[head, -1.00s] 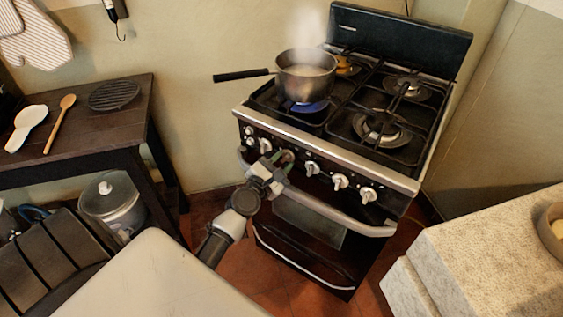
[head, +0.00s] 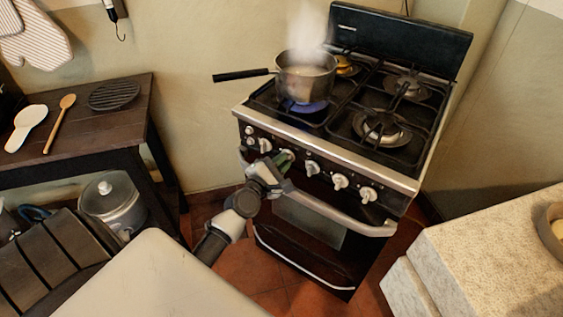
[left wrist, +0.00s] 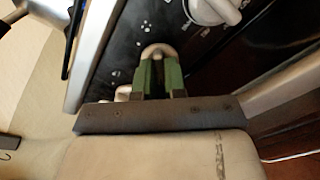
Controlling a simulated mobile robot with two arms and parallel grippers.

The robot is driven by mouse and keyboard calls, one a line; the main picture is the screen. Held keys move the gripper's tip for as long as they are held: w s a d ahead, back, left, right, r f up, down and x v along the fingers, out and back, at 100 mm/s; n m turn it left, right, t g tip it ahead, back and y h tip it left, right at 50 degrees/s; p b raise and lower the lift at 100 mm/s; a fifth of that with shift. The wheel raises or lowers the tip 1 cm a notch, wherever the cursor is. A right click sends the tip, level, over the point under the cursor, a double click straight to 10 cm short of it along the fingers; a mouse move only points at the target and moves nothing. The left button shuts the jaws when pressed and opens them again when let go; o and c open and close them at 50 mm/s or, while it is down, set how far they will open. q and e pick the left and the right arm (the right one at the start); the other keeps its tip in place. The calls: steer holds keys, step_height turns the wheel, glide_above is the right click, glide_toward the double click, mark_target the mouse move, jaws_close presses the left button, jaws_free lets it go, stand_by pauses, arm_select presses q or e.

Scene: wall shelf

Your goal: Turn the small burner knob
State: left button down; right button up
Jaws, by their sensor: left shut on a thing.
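The black stove (head: 335,160) has a row of white knobs on its front panel. My left gripper (head: 285,159) is at the front panel, shut on one burner knob (head: 290,154). In the left wrist view, the green fingers (left wrist: 159,77) close on both sides of this pale knob (left wrist: 158,50). The fingers hide part of the knob, and I cannot read which burner it serves. A neighbouring knob (head: 312,167) stands just to its right and also shows in the left wrist view (left wrist: 213,9). My right gripper is not in view.
The oven handle (head: 350,220) runs below the knobs, close to my left gripper. A dark table (head: 90,130) is at the left and a pale counter (head: 480,255) at the right.

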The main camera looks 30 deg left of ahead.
arm_select(q)
steer(key=shift+m+p, duration=3.85)
steer(key=shift+m, duration=9.15)
steer(key=c, duration=1.2)
jaws_free()
steer(key=s, duration=1.1)
steer(key=shift+b, duration=0.4)
